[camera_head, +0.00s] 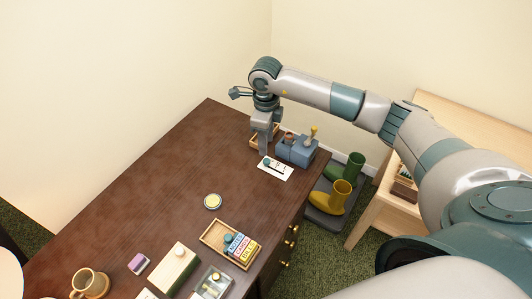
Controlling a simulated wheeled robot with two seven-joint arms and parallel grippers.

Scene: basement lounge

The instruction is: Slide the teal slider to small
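My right gripper (263,151) points down at the far right part of the dark wooden desk. Its fingertips are just above or at the far left end of a small white plate (283,173). The plate carries small dark and reddish marks or parts, too small to read. I cannot make out for certain a teal slider or a "small" label; the fingers may hide part of it. Whether the fingers are open or shut does not show. My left gripper is not in view.
A blue-grey box with knobs (297,151) stands right beside the plate.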

